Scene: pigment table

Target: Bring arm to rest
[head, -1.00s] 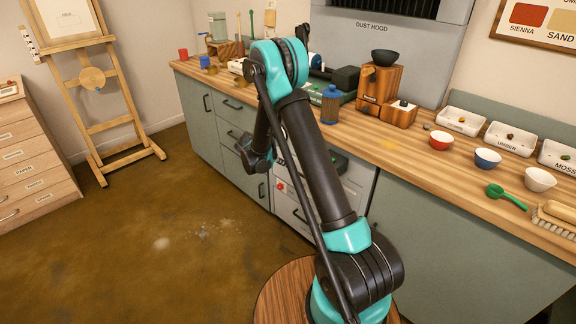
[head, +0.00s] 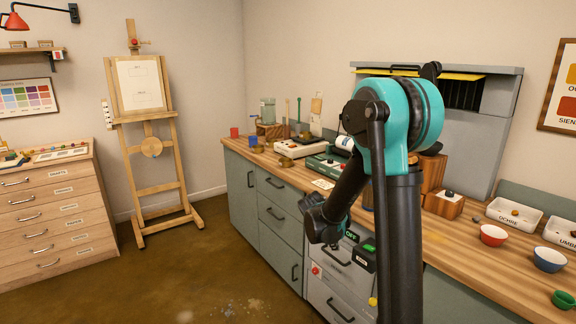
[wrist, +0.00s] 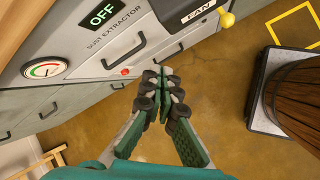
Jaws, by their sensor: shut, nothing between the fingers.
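My gripper (wrist: 163,88) is shut and empty in the wrist view, with its green and grey fingers together. It hangs above the brown floor (wrist: 185,145), in front of the dust extractor panel (wrist: 150,62). In the head view my arm is folded, with its elbow high and its forearm angled down to the left. The gripper's fingers cannot be made out in the head view.
The workbench (head: 462,232) runs along the right, with bowls, trays and a dust hood (head: 485,110). An easel (head: 170,190) and a drawer cabinet (head: 55,215) stand at left. A wooden barrel (wrist: 300,100) on a grey base stands right in the wrist view. Floor between is open.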

